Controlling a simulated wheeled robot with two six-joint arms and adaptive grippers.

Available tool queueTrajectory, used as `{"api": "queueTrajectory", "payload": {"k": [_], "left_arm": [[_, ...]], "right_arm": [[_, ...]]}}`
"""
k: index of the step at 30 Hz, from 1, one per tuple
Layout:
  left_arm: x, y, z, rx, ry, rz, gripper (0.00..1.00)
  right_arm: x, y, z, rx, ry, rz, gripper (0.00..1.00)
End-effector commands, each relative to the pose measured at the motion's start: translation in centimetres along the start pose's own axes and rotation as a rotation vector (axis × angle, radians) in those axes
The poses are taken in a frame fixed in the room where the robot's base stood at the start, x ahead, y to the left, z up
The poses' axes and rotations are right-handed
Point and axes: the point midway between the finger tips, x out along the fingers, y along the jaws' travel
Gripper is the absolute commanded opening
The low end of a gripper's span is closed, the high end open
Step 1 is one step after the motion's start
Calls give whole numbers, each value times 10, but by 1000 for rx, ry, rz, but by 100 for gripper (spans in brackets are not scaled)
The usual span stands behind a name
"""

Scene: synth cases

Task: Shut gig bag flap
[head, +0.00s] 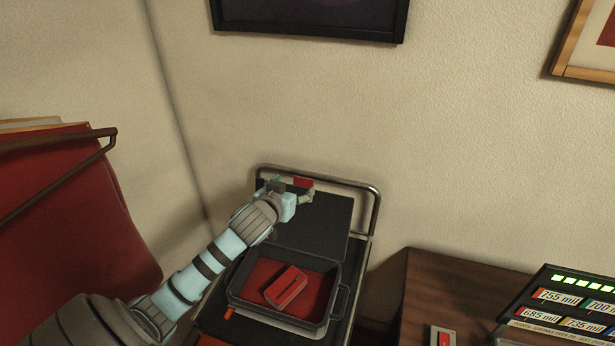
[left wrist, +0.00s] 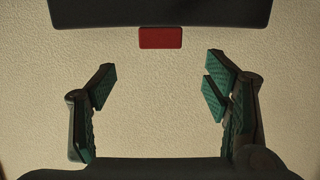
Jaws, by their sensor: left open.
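The dark gig bag (head: 233,297) lies open on a cart, its red lining showing around a red boxy device (head: 286,287). Its dark flap (head: 325,222) is raised at the back, with a red tab (head: 302,182) at its far edge. In the left wrist view the flap (left wrist: 160,12) crosses the top and the red tab (left wrist: 160,38) sticks out below it. My left gripper (head: 291,190) is at the flap's far edge by the tab. Its fingers (left wrist: 160,82) are open and empty, with the tab centred beyond the gap. My right gripper is out of view.
A metal rail (head: 373,210) rises around the back of the cart, close to the wall. A wooden cabinet (head: 460,287) with a lit display box (head: 570,302) stands at right. A red holder with a brown bar (head: 60,200) is at left.

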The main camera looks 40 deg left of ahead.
Motion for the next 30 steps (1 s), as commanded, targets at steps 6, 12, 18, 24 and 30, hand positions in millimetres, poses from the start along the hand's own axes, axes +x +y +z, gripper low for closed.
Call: {"api": "queueTrajectory", "payload": {"k": [6,12,18,24,30], "left_arm": [[70,3,1,-4,-4,1,70],[102,0,2,1,-4,-1,70],[110,-1,3,2,-5,-2,70],[110,-1,3,2,-5,-2,70],[110,-1,3,2,-5,-3,38]], "right_arm": [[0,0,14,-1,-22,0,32],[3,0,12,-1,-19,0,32],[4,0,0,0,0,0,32],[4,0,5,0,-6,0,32],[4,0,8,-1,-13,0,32]]}}
